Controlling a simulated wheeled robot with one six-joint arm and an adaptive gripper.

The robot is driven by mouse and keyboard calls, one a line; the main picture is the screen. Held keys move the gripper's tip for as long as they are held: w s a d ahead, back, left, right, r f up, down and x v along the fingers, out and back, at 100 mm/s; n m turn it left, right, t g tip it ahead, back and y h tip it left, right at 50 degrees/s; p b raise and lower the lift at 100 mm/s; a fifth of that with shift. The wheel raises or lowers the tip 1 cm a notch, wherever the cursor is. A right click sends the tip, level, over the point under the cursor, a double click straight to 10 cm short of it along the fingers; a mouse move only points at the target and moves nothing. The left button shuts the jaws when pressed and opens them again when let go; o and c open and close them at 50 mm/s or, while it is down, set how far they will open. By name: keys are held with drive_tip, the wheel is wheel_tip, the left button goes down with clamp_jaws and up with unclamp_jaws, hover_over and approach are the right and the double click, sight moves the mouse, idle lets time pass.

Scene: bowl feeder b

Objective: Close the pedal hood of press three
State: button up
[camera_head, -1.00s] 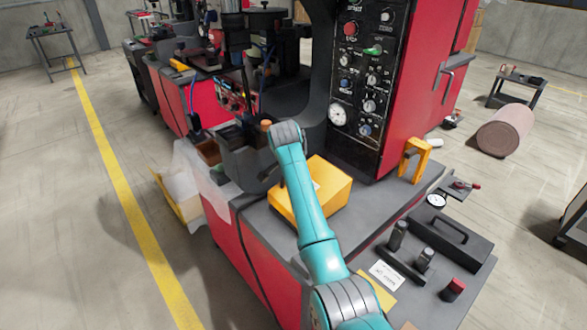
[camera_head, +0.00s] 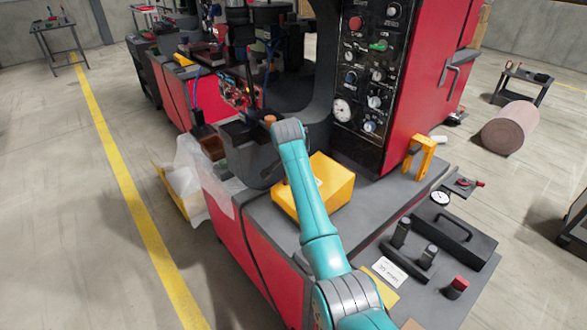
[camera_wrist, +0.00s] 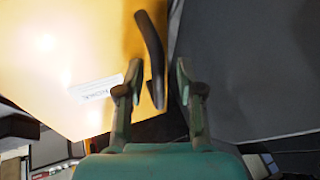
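A yellow box-like hood (camera_head: 335,179) sits on the dark top of the red machine cabinet (camera_head: 218,232). My teal arm passes in front of part of it. The wrist view shows a yellow panel (camera_wrist: 75,50) with a white label and a dark curved handle (camera_wrist: 150,45) at its right edge; I take it to be the same hood. My gripper (camera_wrist: 160,78) is open, with its fingers apart and the handle's lower end between them. I cannot tell whether either finger touches the handle. The head view does not show the fingertips.
A black control panel (camera_head: 361,75) stands behind the hood. A yellow bracket (camera_head: 418,157), a dial gauge (camera_head: 440,198) and a black handled box (camera_head: 455,236) stand on the right of the worktop. Clear floor with a yellow line (camera_head: 125,190) lies left.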

drive_tip(key=v, duration=1.2)
